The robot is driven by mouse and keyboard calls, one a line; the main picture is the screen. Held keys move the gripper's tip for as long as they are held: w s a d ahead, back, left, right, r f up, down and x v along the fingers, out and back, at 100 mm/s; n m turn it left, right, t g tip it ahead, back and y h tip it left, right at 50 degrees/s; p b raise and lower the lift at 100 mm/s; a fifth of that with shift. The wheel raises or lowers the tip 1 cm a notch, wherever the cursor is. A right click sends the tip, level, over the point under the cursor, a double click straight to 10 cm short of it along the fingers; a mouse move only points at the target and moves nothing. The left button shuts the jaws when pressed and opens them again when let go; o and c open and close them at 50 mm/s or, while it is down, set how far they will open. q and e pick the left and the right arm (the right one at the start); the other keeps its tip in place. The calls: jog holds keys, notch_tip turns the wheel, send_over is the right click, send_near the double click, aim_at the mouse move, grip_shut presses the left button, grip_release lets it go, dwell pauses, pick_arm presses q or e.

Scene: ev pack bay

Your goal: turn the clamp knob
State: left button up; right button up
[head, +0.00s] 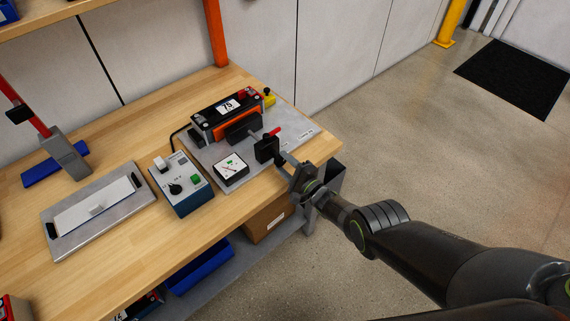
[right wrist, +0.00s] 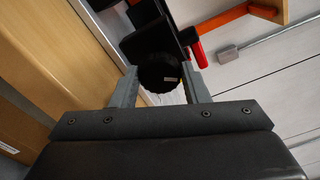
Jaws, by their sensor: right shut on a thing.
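The clamp knob is a round black ribbed knob with a small pale mark, seen end-on in the right wrist view (right wrist: 158,72). It sits on the near side of the black clamp block (head: 266,149), which has a red lever (head: 274,133). My right gripper (head: 284,163) is at the bench's right edge, its fingers on either side of the knob and shut on it. In the head view the gripper mostly hides the knob. My left gripper is not in view.
The clamp stands on a grey plate (head: 296,122) with an orange-and-black battery module (head: 229,117) and a dial gauge (head: 231,169). A blue control box (head: 181,185) and a metal tray (head: 60,245) lie to the left. A cardboard box (head: 267,222) is below.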

jog(key=shift+m, duration=2.3)
jog(key=o, duration=1)
jog(key=shift+s+d+r+p, duration=0.15)
jog(key=shift+s+d+p, duration=0.2)
jog(key=shift+p, duration=0.15)
jog(key=p+v, duration=0.8)
jog(key=v, duration=0.8)
jog(key=shift+s+d, duration=0.1)
jog(key=shift+s, duration=0.2)
